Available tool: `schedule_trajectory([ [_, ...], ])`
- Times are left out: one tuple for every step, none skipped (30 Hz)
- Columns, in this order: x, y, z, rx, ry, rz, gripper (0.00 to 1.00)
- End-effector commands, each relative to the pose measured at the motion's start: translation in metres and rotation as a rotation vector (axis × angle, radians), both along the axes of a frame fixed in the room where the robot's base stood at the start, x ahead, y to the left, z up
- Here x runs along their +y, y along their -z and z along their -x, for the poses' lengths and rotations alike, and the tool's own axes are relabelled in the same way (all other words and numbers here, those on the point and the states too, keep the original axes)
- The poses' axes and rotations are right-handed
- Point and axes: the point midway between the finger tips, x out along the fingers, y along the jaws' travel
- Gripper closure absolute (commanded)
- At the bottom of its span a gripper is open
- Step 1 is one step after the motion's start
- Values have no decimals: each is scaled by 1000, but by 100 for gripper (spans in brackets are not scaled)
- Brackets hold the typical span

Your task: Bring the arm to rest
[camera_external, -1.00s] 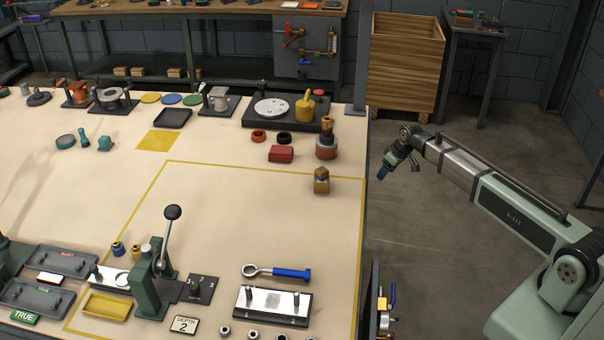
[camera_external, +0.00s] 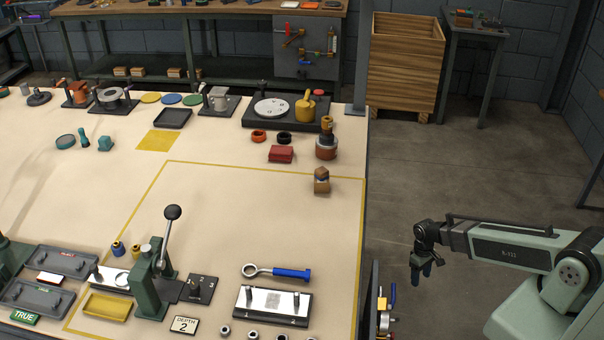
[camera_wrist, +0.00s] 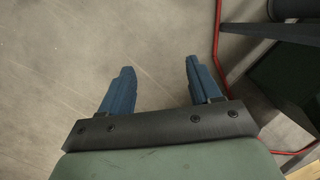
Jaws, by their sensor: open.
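My gripper (camera_external: 421,277) hangs beside the right edge of the workbench, over the bare floor, with its fingers pointing down. In the wrist view its two blue fingers (camera_wrist: 158,88) are apart, with only floor between them. It is open and empty. My arm reaches left from its base at the lower right of the external view, with the forearm nearly level.
The workbench (camera_external: 230,220) carries a lever press (camera_external: 150,275), a wrench with a blue handle (camera_external: 277,272) and a plate with two pins (camera_external: 272,303). Tools hang on the bench's right side (camera_external: 384,310). A wooden crate (camera_external: 405,65) stands behind. Floor between is clear.

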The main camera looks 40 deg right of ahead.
Motion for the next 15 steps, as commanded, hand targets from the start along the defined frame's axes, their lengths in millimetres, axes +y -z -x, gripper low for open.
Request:
schedule_trajectory([
  [3, 8, 22, 32, 1, 3, 37],
  [4, 12, 33, 48, 4, 6, 37],
  [6, 17, 48, 71, 6, 9, 37],
  [8, 21, 58, 87, 9, 13, 37],
  [9, 25, 69, 106, 11, 15, 37],
  [10, 29, 84, 128, 12, 20, 37],
  [11, 33, 95, 144, 15, 24, 37],
  [12, 35, 105, 161, 17, 27, 37],
  [13, 39, 120, 183, 19, 32, 37],
  [13, 42, 131, 200, 20, 36, 37],
  [14, 44, 142, 216, 23, 40, 37],
  [15, 47, 156, 238, 25, 45, 37],
  [16, 48, 166, 253, 26, 50, 37],
  [16, 50, 176, 268, 27, 53, 37],
  [17, 52, 188, 286, 29, 59, 37],
])
